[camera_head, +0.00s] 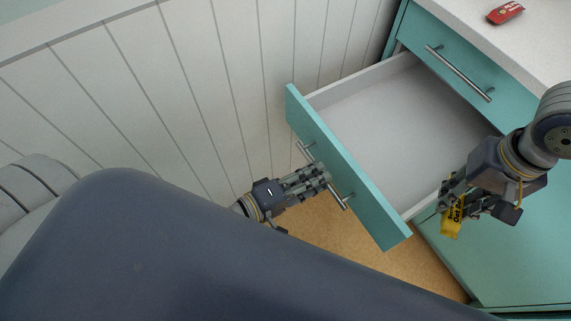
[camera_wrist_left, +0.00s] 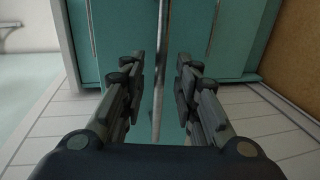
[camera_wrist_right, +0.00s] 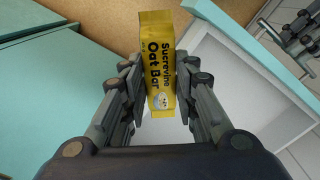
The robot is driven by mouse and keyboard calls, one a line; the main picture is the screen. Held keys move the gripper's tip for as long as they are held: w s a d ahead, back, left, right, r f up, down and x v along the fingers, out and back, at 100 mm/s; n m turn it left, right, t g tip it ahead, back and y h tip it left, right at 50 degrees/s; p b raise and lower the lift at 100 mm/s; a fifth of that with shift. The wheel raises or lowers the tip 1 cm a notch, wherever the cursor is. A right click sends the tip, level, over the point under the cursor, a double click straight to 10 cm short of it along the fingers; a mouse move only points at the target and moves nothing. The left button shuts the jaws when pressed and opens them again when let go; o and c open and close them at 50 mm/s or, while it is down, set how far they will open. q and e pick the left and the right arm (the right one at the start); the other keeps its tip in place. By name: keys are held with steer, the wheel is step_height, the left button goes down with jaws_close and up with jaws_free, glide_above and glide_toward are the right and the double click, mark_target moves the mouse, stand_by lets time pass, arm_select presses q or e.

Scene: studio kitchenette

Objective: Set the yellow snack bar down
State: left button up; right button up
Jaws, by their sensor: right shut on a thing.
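The yellow snack bar (camera_head: 452,222), labelled "Oat Bar", is held in my right gripper (camera_head: 455,197). The right wrist view shows the bar (camera_wrist_right: 158,60) upright between both fingers (camera_wrist_right: 158,85), with the white drawer interior behind its lower part. In the head view it appears by the drawer's right side, in front of the teal cabinet; its height is hard to tell. My left gripper (camera_head: 322,175) is at the front of the open drawer, by its handle (camera_head: 338,190). In the left wrist view its fingers (camera_wrist_left: 160,65) stand apart on either side of the handle bar (camera_wrist_left: 159,90), with gaps showing.
The teal drawer (camera_head: 345,165) is pulled out and its visible white interior (camera_head: 400,125) is empty. Above it is a closed drawer with a metal handle (camera_head: 460,73). A red packet (camera_head: 505,13) lies on the white countertop (camera_head: 530,45). A panelled wall (camera_head: 215,90) stands left.

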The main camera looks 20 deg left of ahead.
arm_select(q)
steer(key=v, duration=0.9)
steer(key=shift+s, duration=0.15)
steer(key=shift+a, duration=0.1)
stand_by(0.3)
